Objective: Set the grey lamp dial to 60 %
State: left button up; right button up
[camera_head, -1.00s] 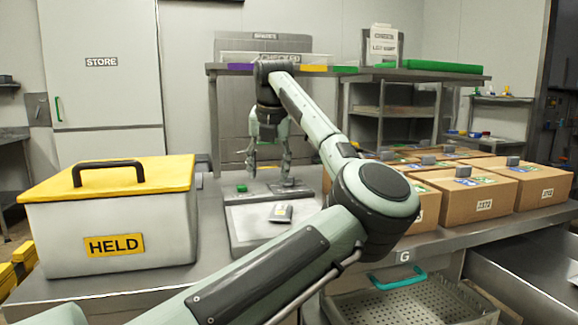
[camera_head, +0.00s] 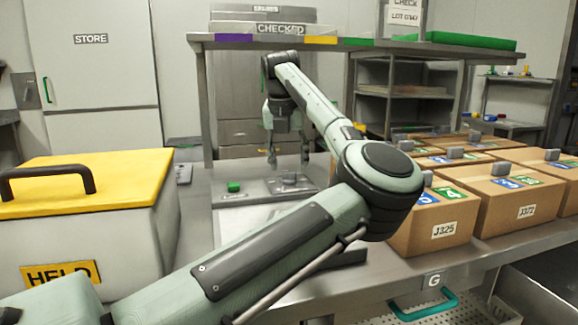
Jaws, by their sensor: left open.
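A small grey knob (camera_head: 290,178), which looks like the lamp dial, sits on a low grey plate at the back of the bench. Its pointer and any scale marks are too small to read. A green button (camera_head: 234,187) is to its left on the same fitting. My left gripper (camera_head: 289,157) points down with its two fingers apart and empty. The fingertips appear just above the knob, one to each side in the picture; I cannot tell their exact depth or whether they touch it. My right gripper is out of view.
A white box with a yellow lid (camera_head: 120,180), marked HELD, stands at left. Several cardboard cartons (camera_head: 520,205) fill the right side. A shelf (camera_head: 200,42) marked CHECKED spans above the bench. My left forearm hides part of a pale board (camera_head: 228,228).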

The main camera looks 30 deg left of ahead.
aim_at(289, 177)
pick_arm(q)
jog(key=shift+x, duration=1.2)
jog(key=c, duration=1.2)
